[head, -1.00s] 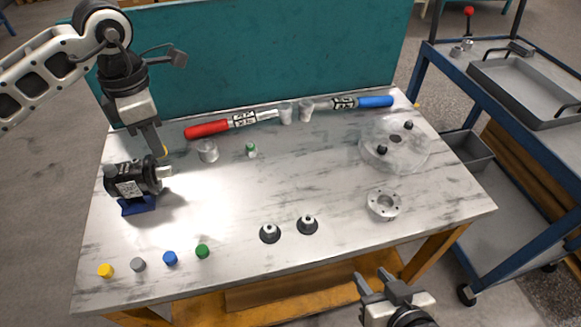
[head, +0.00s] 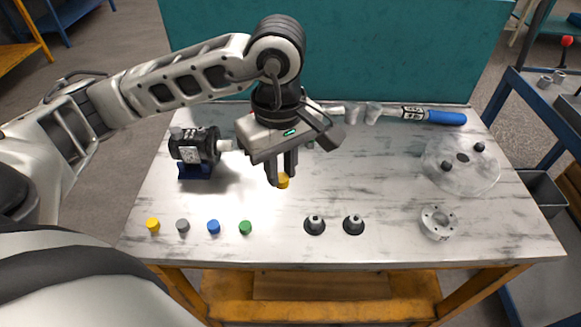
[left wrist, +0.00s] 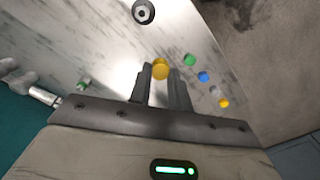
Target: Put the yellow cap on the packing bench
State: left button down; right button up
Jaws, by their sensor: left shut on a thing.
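My left gripper (head: 281,181) is shut on a yellow cap (head: 284,181), held between its fingertips over the middle of the marble-patterned bench top (head: 330,190). The left wrist view shows this cap (left wrist: 161,69) between the two fingers (left wrist: 160,85). A second yellow cap (head: 153,225) stands at the left end of a row near the bench's front edge; it also shows in the left wrist view (left wrist: 224,103). I cannot tell the held cap's exact height above the top. My right gripper is not in view.
Grey (head: 182,226), blue (head: 213,227) and green (head: 245,228) caps continue the front row. Two dark cones (head: 315,224) stand to their right. The black motor (head: 195,147) sits on a blue stand at left. A flange (head: 438,222) and clear disc (head: 462,165) are at right.

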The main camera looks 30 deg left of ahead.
pick_arm(q)
jog(key=w+a+f, duration=0.1)
jog(key=w+f, duration=0.1)
jog(key=w+a+f, duration=0.1)
jog(key=w+f, duration=0.1)
jog(key=w+a+f, duration=0.1)
jog(key=w+f, duration=0.1)
jog(key=shift+w+a+f+p, duration=0.1)
jog(key=shift+w+a+p, duration=0.05)
jog(key=shift+a+p, duration=0.25)
jog(key=shift+w+a+f, duration=0.35)
jog(key=shift+w+f, duration=0.15)
jog(key=shift+f, duration=0.25)
notch_tip(320, 180, down, 2)
jog(key=shift+f+p, duration=0.2)
jog(key=shift+p, duration=0.25)
jog(key=shift+f, duration=0.35)
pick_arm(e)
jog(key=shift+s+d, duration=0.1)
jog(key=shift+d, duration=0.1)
